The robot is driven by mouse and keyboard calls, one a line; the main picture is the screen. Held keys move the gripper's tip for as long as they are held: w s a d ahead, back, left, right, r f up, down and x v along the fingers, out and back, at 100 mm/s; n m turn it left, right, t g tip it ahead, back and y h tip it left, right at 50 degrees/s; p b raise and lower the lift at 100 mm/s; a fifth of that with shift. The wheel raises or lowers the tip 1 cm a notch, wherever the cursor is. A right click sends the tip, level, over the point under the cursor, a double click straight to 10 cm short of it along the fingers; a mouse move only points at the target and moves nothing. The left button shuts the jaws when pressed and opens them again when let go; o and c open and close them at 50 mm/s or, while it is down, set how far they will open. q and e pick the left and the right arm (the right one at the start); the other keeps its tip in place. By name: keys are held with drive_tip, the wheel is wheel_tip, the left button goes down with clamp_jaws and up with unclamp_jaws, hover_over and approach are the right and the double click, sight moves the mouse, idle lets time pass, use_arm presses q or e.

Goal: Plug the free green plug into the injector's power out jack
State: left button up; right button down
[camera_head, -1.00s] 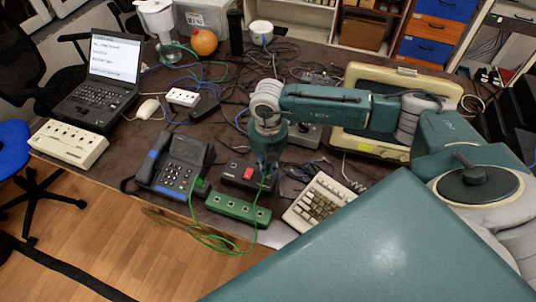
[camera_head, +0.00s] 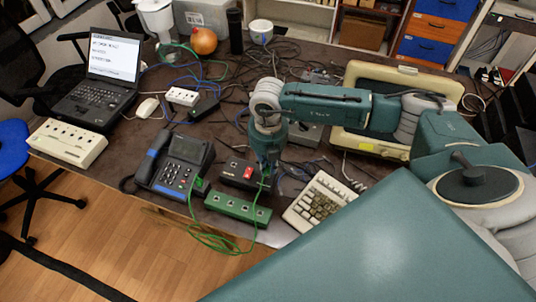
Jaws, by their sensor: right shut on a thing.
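My right gripper (camera_head: 266,176) points down over the front of the desk, at the right end of a black box with a red switch (camera_head: 246,174). It is shut on the free green plug, which is too small and covered to make out. A green cable (camera_head: 254,232) hangs from the fingertips and loops below the desk edge towards a green plug (camera_head: 200,187) beside the desk phone. I cannot tell which box is the injector, nor whether the held plug touches a jack. My left gripper is not in view.
The desk phone (camera_head: 176,165) stands left of the boxes and a beige keyboard (camera_head: 319,201) lies to the right. A beige monitor (camera_head: 350,152) is behind my right arm. Loose cables cover the desk's middle.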

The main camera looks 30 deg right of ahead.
drive_tip(key=shift+f+b, duration=0.8)
drive_tip(key=shift+b, duration=0.05)
idle(1.6)
drive_tip(key=c, duration=1.7)
unclamp_jaws()
drive_tip(key=shift+r, duration=0.25)
wheel_tip(320, 180, up, 12)
drive_tip(key=shift+s+f, duration=0.15)
drive_tip(key=shift+f, duration=0.1)
